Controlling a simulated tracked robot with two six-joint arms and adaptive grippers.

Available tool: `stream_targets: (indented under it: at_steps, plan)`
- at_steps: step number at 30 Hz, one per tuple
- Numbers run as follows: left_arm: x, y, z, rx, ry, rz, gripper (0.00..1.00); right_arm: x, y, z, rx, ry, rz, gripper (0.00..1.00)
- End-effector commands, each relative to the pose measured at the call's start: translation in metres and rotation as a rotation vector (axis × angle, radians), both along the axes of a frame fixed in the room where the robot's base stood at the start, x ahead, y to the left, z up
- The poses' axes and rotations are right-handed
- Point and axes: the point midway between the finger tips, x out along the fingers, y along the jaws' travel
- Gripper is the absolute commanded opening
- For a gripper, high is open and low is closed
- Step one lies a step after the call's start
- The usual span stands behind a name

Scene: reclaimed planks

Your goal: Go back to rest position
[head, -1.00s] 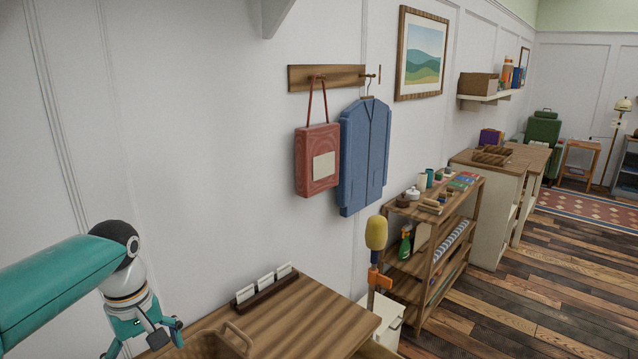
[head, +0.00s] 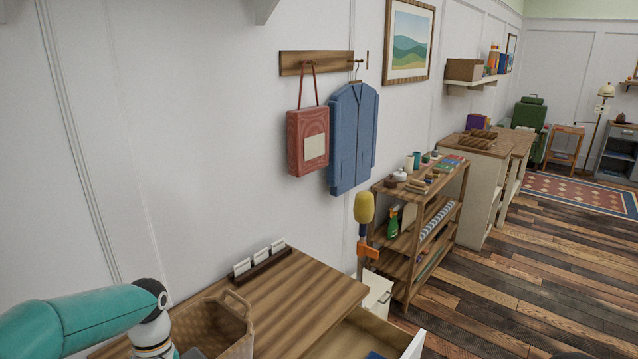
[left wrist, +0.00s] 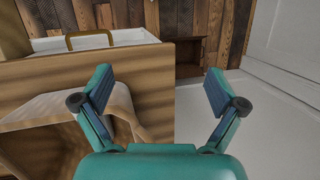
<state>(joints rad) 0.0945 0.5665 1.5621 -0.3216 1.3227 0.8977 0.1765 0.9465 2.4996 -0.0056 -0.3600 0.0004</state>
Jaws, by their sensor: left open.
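My left arm comes in at the lower left of the head view, and its gripper is below the picture's edge there. In the left wrist view my left gripper (left wrist: 158,90) is open, with its two fingers spread wide and nothing between them. It is above the wooden table top (left wrist: 152,75), near a basket (left wrist: 60,120). My right arm and right gripper are not in view.
The table (head: 310,290) holds the basket (head: 235,325) and a card holder (head: 262,262). An open drawer (head: 385,338) sticks out at its front. A shelf (head: 420,225) stands beyond. A red bag (head: 308,140) and a blue jacket (head: 353,135) hang on the wall.

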Motion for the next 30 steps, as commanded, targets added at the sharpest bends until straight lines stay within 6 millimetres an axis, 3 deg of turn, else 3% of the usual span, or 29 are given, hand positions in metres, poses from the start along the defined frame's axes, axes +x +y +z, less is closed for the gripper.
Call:
stream_targets:
  at_steps: [5, 10, 13, 17, 20, 27, 30]
  plan:
    - [-0.042, -0.037, -0.084, -0.106, 0.100, -0.082, 0.96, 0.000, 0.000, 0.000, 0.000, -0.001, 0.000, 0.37]
    - [-0.114, -0.095, -0.173, -0.291, 0.116, -0.190, 0.96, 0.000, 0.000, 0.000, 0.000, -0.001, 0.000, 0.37]
    - [-0.155, -0.125, -0.206, -0.381, 0.066, -0.247, 0.96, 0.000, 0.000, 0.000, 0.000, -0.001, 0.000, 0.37]
    - [-0.191, -0.150, -0.229, -0.445, -0.052, -0.320, 0.96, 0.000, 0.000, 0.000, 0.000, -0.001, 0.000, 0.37]
    - [-0.197, -0.158, -0.235, -0.447, -0.174, -0.382, 0.96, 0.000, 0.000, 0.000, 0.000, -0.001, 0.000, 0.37]
    - [-0.158, -0.152, -0.240, -0.365, -0.440, -0.515, 0.96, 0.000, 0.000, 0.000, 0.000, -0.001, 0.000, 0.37]
    - [-0.150, -0.154, -0.240, -0.354, -0.477, -0.558, 0.96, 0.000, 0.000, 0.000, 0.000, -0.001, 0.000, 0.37]
